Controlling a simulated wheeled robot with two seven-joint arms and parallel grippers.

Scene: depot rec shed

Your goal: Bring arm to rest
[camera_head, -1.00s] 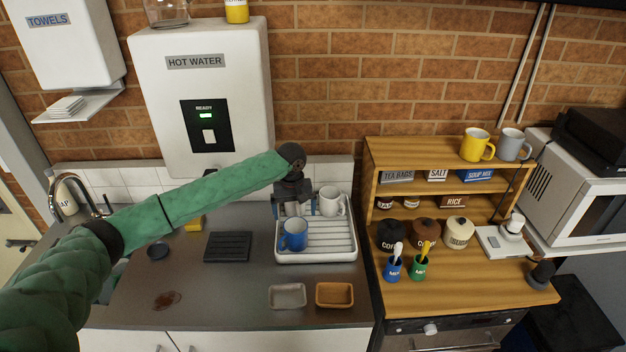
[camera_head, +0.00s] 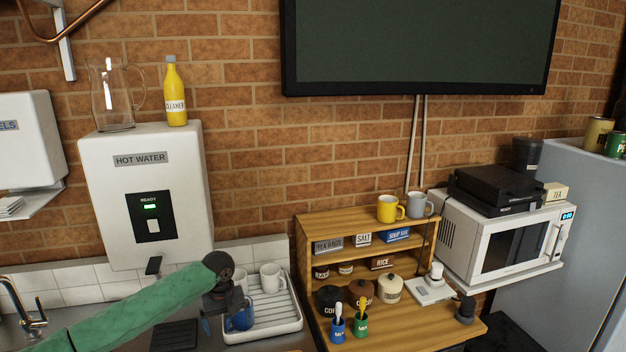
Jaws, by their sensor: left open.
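My left arm, in a green sleeve, reaches in from the lower left of the head view. My left gripper (camera_head: 222,320) is open and points down at the near left of the white drying rack (camera_head: 290,325). A blue mug (camera_head: 241,318) stands right beside it, partly hidden by the gripper; I cannot tell whether they touch. Two white mugs stand behind on the rack, one (camera_head: 270,278) clear and one (camera_head: 240,279) partly hidden by my wrist. My right gripper is not in view.
The hot water unit (camera_head: 186,190) hangs behind my arm, its tap (camera_head: 153,266) close to it. A wooden shelf unit (camera_head: 400,330) with canisters and mugs stands right of the rack. A microwave (camera_head: 510,243) and wall screen (camera_head: 415,45) are farther right. A metal tap (camera_head: 30,318) is at left.

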